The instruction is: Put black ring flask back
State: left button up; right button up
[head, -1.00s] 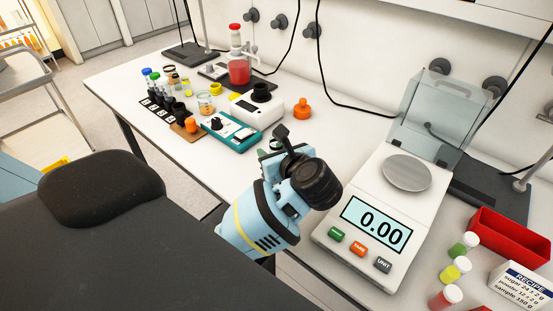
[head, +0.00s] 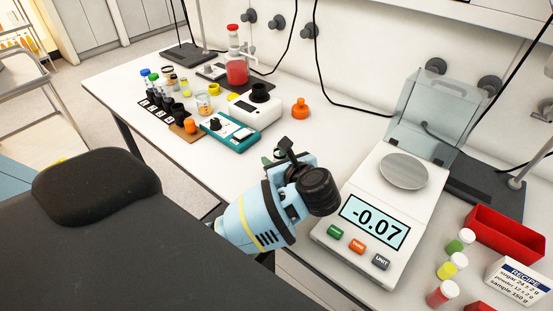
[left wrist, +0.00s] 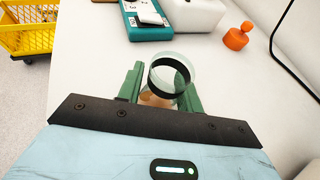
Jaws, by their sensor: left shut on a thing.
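The black ring flask (left wrist: 170,76) is clear glass with a black band, seen from above in the left wrist view. My left gripper (left wrist: 160,84) has its two green fingers on either side of it and is shut on it. Something brownish shows through its lower part. In the head view my left gripper (head: 277,157) is over the bench, left of the scale, and its own wrist hides most of the flask. My right gripper is not in view.
The scale (head: 330,250) reads -0.07, with an empty pan. A teal device (head: 229,135), a white device (head: 262,112) and an orange stopper (head: 300,109) stand farther back. Small bottles (head: 170,105) and a glass jar (head: 204,104) are at far left. Bare bench lies between.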

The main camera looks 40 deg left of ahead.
pick_arm(q)
jog(key=shift+f, duration=0.2)
jog(key=o, duration=1)
jog(key=shift+o, duration=0.2)
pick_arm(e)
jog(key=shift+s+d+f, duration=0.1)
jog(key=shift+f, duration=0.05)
pick_arm(q)
jog(key=shift+r, duration=0.1)
jog(key=shift+r, duration=0.25)
jog(key=v, duration=0.7)
jog(key=b+v, duration=0.1)
jog(key=v, duration=0.2)
jog(key=shift+s+d+f, duration=0.2)
jog(key=shift+d, duration=0.2)
jog(key=shift+s+d+r, duration=0.3)
jog(key=shift+d+r, duration=0.05)
jog(key=shift+d, duration=0.1)
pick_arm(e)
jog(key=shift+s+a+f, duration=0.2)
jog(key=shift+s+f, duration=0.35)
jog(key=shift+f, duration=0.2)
